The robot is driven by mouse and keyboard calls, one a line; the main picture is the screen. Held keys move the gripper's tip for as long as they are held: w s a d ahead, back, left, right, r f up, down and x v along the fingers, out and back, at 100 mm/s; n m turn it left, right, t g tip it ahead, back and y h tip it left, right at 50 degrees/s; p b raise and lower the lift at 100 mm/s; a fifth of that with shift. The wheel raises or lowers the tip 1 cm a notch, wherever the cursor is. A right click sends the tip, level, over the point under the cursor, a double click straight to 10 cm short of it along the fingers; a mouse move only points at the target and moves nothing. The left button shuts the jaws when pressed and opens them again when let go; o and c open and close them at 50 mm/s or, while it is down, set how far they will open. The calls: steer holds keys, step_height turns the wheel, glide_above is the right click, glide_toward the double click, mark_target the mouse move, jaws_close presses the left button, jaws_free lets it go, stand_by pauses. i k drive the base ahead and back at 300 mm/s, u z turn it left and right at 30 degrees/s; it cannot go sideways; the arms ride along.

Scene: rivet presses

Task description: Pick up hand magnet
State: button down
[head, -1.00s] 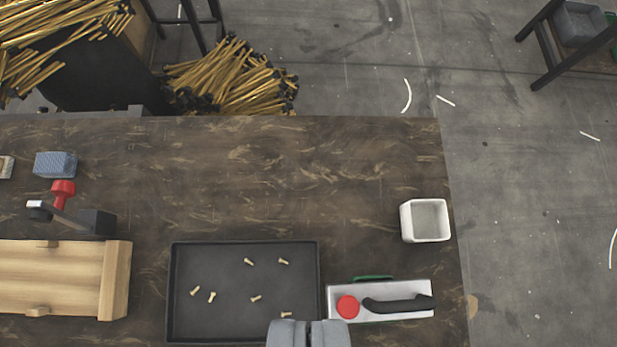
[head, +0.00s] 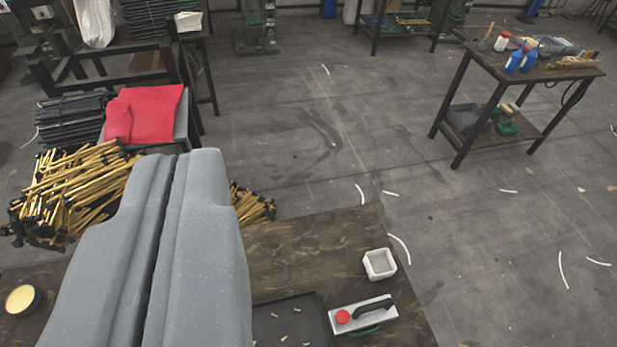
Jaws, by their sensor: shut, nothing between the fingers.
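The hand magnet (head: 360,318) looks like a pale metal block with a red round knob and a black bar handle on top. It lies on the dark brown bench (head: 310,245) near the right edge, at the lower middle of the view. My gripper (head: 181,160) is large and close to the camera at left of centre. Its two grey fingers are shut, with only a thin dark line between them, and hold nothing. It is well to the left of the magnet in the picture and apart from it.
A dark tray (head: 292,322) with small rivets lies just left of the magnet. A white square cup (head: 379,264) stands just above it. A round tin (head: 22,299) is at far left. Brass rods (head: 75,195) are piled behind the bench. A side table (head: 535,65) stands at upper right.

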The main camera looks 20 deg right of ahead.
mark_target(366, 314)
steer(key=u, duration=0.05)
steer(key=k, duration=1.3)
steer(key=z, duration=0.5)
